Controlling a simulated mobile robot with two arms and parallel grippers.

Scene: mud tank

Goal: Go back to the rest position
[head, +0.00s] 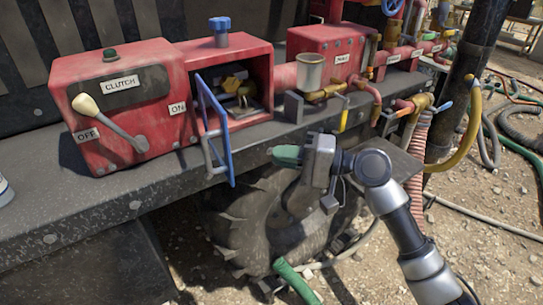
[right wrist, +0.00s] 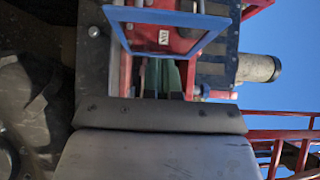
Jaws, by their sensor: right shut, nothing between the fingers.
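My right gripper (head: 287,155) is in the middle of the head view, held in front of the metal ledge and apart from the blue-framed door. Its green fingers are shut with nothing between them, and they point left. In the right wrist view the green fingers (right wrist: 165,78) show beyond the grey gripper body, with the blue frame (right wrist: 168,18) above them in the picture. My left gripper is not in the head view.
The ledge (head: 60,215) carries a red clutch box (head: 130,125) with a lever, an open red box with a blue-framed door (head: 216,130), a metal cup (head: 310,72) and red pipes. A large tyre (head: 270,225) lies below. Hoses (head: 520,125) run along the right ground.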

